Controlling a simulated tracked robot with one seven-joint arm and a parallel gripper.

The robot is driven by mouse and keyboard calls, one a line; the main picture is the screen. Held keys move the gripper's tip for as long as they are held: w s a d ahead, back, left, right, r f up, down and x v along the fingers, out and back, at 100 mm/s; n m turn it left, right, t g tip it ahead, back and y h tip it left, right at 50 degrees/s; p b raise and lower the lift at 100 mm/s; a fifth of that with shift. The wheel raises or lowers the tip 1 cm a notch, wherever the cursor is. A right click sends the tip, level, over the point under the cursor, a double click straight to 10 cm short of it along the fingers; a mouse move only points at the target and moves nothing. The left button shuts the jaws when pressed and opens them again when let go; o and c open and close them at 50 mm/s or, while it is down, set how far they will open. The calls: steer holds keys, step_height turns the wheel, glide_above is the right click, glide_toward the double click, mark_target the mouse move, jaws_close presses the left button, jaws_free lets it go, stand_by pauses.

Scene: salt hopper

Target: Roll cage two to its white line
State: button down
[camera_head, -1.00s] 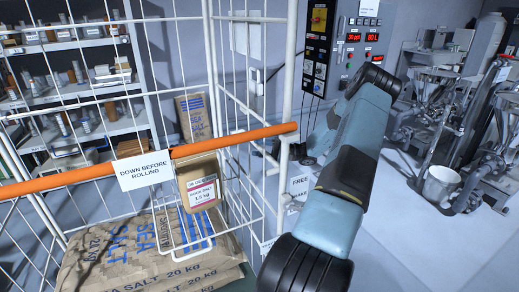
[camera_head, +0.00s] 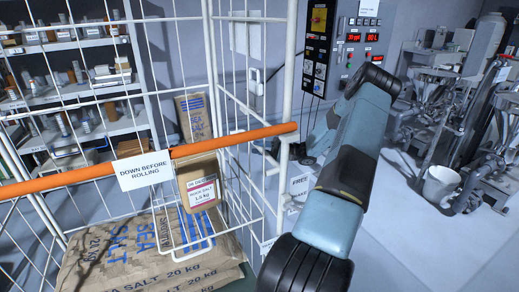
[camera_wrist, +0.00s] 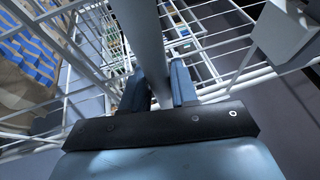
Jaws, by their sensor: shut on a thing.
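A white wire roll cage (camera_head: 212,70) fills the left and middle of the head view, with no number readable on it. An orange bar (camera_head: 235,140) crosses its front, carrying a sign (camera_head: 143,170) reading "DOWN BEFORE ROLLING". Brown salt sacks (camera_head: 110,258) lie in the cage's bottom. In the wrist view my gripper (camera_wrist: 157,85) has its two blue fingers on either side of a grey upright post (camera_wrist: 148,35) of the cage, shut on it. The fingers are hidden in the head view. I see no white line on the floor.
Shelves (camera_head: 75,45) with jars stand behind the cage at left. A control panel (camera_head: 345,50) with red displays is on the back wall. Machinery (camera_head: 465,100) and a white bucket (camera_head: 440,186) stand at right. Pale floor (camera_head: 415,245) is clear at lower right.

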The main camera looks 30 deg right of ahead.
steer(key=shift+f, duration=0.1)
steer(key=shift+s+d, duration=0.15)
steer(key=shift+d, duration=1.1)
steer(key=c, duration=1.2)
jaws_free()
steer(key=shift+a, duration=0.25)
steer(key=shift+o, duration=1.2)
steer(key=shift+d, duration=0.1)
steer(key=v, duration=1.3)
steer(key=shift+s+d+f, duration=0.15)
steer(key=shift+d+f, duration=0.1)
